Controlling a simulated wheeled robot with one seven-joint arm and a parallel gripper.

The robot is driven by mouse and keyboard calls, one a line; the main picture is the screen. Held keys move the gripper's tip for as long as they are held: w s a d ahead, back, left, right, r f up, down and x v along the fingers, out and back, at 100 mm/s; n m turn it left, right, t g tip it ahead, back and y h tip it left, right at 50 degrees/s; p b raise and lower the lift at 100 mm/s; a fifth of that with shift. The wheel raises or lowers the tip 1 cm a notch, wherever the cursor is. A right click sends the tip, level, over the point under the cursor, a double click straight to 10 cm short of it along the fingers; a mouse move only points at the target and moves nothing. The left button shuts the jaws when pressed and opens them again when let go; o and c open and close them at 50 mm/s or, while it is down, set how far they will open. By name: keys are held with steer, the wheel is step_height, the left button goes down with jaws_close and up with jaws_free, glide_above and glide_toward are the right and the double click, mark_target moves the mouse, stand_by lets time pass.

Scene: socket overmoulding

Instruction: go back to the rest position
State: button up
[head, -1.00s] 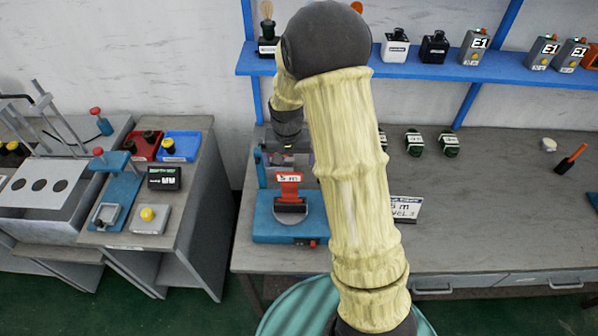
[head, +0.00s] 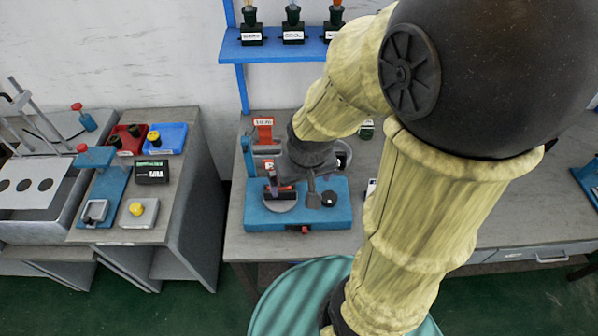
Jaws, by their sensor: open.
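My arm comes down from the upper right in the head view, in a yellowish sleeve with dark joints. My gripper (head: 292,193) is open and points down over the blue fixture (head: 255,221) on the bench. One finger is over the fixture's round plate and the other is to its right. A dark piece with some red (head: 279,193) shows at the plate, close to the left finger. I cannot tell whether they touch. A small dark round part (head: 329,198) is right of the fingers. The wrist hides the back of the fixture.
A blue shelf (head: 275,47) with several dark bottles hangs above the bench (head: 237,207). An orange-red sign (head: 263,130) stands behind the fixture. At left, a side table holds a red tray (head: 127,140), a blue tray (head: 168,137) and a yellow button (head: 136,209).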

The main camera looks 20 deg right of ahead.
steer(key=b+x, duration=0.3)
steer(key=shift+s+f, duration=0.25)
steer(key=shift+s, duration=0.15)
stand_by(1.0)
